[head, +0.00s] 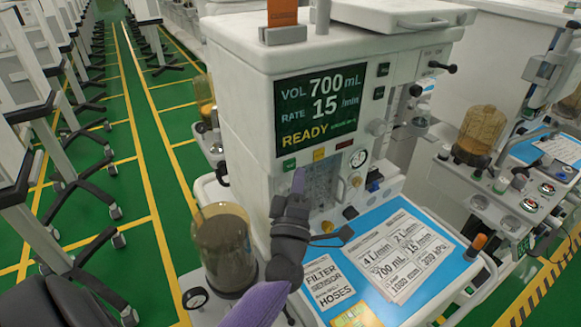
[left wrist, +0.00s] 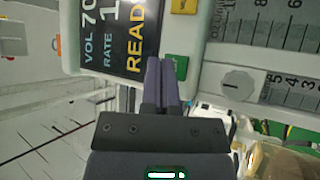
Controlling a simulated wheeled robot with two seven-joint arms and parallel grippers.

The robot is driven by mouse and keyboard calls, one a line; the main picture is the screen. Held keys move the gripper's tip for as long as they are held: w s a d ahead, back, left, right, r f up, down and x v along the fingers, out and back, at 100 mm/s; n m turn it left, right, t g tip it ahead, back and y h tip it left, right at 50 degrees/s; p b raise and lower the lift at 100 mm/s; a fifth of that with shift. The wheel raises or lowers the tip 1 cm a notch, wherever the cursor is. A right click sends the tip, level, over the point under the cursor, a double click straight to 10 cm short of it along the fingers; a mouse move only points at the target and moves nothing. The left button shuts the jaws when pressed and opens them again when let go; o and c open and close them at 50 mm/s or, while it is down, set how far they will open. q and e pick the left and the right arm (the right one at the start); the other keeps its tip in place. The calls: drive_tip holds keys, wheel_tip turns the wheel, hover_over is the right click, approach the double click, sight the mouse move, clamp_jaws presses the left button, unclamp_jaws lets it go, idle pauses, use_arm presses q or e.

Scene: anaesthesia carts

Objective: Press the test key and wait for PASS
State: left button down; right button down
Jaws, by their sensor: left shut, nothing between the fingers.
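The anaesthesia machine's dark screen (head: 320,105) reads VOL 700 mL, RATE 15 /min and READY; part of it shows in the left wrist view (left wrist: 110,35). Below it are a green key (head: 289,165) and a yellow key (head: 319,154). The lettering on the keys is too small to read surely. My right gripper is not in view.
A blue work surface (head: 440,262) with printed cards lies to the right. A gauge (head: 358,158) and knobs are on the machine's front. Another cart (head: 500,180) stands at right; the green aisle is at left.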

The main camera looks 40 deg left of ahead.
use_arm(q)
drive_tip(key=shift+a, duration=0.2)
idle(0.6)
idle(0.9)
drive_tip(key=shift+w+a, duration=0.15)
idle(0.3)
drive_tip(key=shift+w+a, duration=0.1)
drive_tip(key=shift+a, duration=0.15)
